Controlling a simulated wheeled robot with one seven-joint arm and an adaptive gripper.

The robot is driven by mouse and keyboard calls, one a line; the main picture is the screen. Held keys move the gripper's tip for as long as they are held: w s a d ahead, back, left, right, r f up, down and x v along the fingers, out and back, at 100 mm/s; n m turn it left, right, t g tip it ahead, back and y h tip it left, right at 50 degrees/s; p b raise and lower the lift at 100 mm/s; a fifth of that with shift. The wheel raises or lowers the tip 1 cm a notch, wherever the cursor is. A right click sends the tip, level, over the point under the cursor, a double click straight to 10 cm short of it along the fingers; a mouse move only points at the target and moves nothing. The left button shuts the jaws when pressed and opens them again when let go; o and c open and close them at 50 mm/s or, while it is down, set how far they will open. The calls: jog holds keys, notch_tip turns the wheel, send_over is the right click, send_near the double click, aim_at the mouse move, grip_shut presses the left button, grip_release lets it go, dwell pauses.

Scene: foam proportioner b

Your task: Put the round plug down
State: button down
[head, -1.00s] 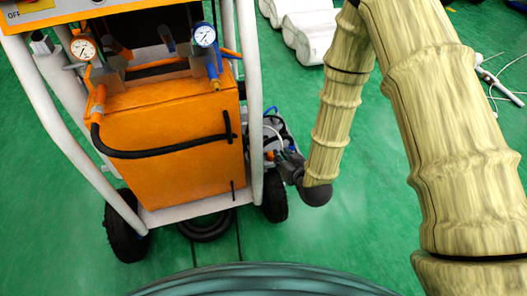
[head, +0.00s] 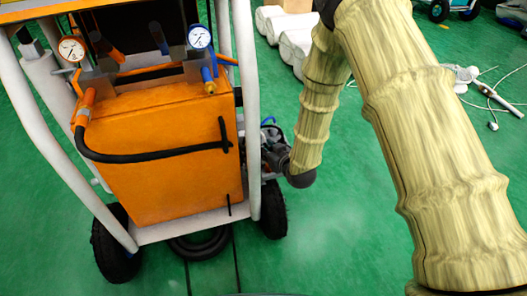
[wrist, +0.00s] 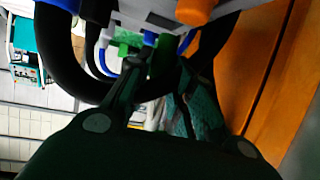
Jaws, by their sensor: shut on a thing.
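My gripper (wrist: 150,75) fills the lower wrist view as a dark body with its fingers reaching up. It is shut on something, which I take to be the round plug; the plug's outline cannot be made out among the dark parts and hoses. In the head view my dark gripper (head: 270,150) is at the right side of the orange foam cart (head: 165,145), partly behind its white frame post. The fingertips and whatever they hold are hidden there.
Close ahead in the wrist view are a black hose loop (wrist: 62,62), an orange cylinder (wrist: 195,10) and an orange panel (wrist: 255,60). The cart has a black wheel (head: 273,210). White cables (head: 492,92) lie on the green floor at right. Floor between is clear.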

jog(key=w, duration=0.3)
jog(key=w+a+b, duration=0.1)
jog(key=shift+w+a+f, duration=0.1)
jog(key=shift+w+f, duration=0.05)
jog(key=shift+f, duration=0.1)
jog(key=shift+f+b, duration=0.85)
jog(key=shift+f, duration=0.85)
jog(key=shift+f, duration=0.15)
jog(key=c, duration=1.2)
grip_release()
jog(key=shift+c, duration=0.2)
